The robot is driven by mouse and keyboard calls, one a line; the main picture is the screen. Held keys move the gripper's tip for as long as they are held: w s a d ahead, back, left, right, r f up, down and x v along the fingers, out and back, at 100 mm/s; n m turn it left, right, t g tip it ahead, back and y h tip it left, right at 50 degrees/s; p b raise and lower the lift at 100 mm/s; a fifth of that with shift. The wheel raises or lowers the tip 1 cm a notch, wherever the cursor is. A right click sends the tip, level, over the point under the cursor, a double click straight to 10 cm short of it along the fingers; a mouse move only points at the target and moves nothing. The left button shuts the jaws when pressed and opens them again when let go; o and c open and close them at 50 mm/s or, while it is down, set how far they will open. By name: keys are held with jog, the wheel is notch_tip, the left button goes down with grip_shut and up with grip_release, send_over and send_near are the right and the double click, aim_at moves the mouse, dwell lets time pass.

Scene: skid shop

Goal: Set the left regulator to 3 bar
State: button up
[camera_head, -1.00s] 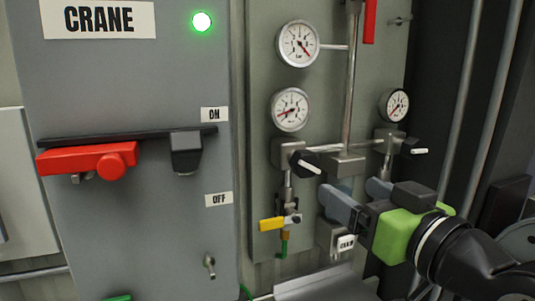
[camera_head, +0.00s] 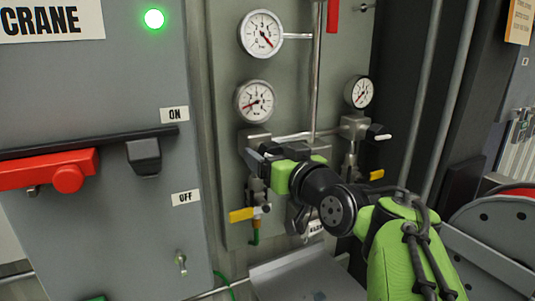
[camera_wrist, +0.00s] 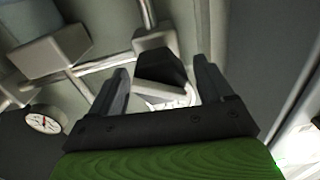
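The left regulator (camera_head: 255,132) is a grey block with a black knob; my gripper hides the knob in the head view. Its round white gauge (camera_head: 255,101) above has a red needle pointing to the lower left, on the low side; exact figures are too small to read. My gripper (camera_head: 256,160) is at the left regulator, its fingers pointing at it. In the wrist view, which looks upside down, the black knob (camera_wrist: 160,68) lies between the two open fingers (camera_wrist: 160,85), with narrow gaps on both sides. Part of a white dial (camera_wrist: 170,98) shows behind the gripper.
The right regulator (camera_head: 355,127) with its gauge (camera_head: 359,92) stands close to the right. An upper gauge (camera_head: 261,34) and vertical pipe (camera_head: 317,70) are above. A yellow valve lever (camera_head: 241,215) sits below. The crane cabinet (camera_head: 100,225) with red handle (camera_head: 66,178) is at left.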

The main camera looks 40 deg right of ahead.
jog(key=c, duration=1)
